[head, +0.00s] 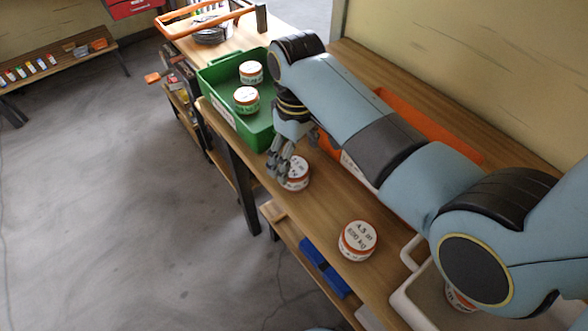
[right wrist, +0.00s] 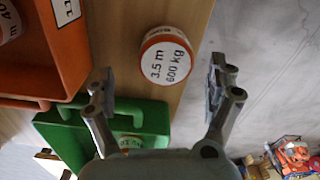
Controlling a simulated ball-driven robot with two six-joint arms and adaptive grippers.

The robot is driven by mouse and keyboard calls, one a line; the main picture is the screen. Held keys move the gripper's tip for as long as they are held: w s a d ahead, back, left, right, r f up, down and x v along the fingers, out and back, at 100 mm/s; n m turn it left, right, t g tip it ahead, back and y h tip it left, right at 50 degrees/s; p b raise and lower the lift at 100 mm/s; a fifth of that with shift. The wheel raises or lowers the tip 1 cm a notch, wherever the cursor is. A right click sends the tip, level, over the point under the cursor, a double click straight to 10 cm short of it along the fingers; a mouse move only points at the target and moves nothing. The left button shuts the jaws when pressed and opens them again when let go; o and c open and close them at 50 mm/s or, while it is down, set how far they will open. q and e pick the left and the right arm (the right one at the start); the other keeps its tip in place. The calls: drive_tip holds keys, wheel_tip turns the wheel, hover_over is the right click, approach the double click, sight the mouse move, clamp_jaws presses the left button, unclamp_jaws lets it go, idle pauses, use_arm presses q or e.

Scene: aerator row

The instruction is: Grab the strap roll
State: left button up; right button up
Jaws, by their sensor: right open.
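A round strap roll (head: 297,174) with a white label and orange rim lies on the wooden bench top near its left edge. In the right wrist view the strap roll (right wrist: 166,60) reads "3.5 m 600 kg". My right gripper (head: 281,166) is beside and over this roll in the head view, partly covering it. In the right wrist view my open right gripper (right wrist: 160,84) has nothing between its fingers, and the roll shows beyond the fingertips. Another strap roll (head: 358,240), marked "4.5 m 600 kg", lies nearer. My left gripper is out of view.
A green bin (head: 222,115) behind the gripper holds two similar rolls. An orange bin (head: 400,105) stands along the wall, partly hidden by my arm. A white tray (head: 407,303) with another roll is at the near right. A lower shelf holds a blue item (head: 325,267).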

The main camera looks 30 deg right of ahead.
sight(295, 167)
drive_tip(key=f, duration=0.4)
drive_tip(key=shift+s+a+f, duration=0.25)
drive_tip(key=shift+s+f, duration=0.1)
drive_tip(key=shift+f, duration=0.2)
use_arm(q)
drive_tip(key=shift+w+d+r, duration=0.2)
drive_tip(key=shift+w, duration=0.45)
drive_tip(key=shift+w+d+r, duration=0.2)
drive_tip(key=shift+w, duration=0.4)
use_arm(e)
drive_tip(key=c, duration=1.4)
use_arm(q)
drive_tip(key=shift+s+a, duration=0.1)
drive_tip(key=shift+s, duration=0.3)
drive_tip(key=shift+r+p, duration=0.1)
drive_tip(key=shift+p, duration=0.3)
use_arm(e)
drive_tip(key=shift+r, duration=0.15)
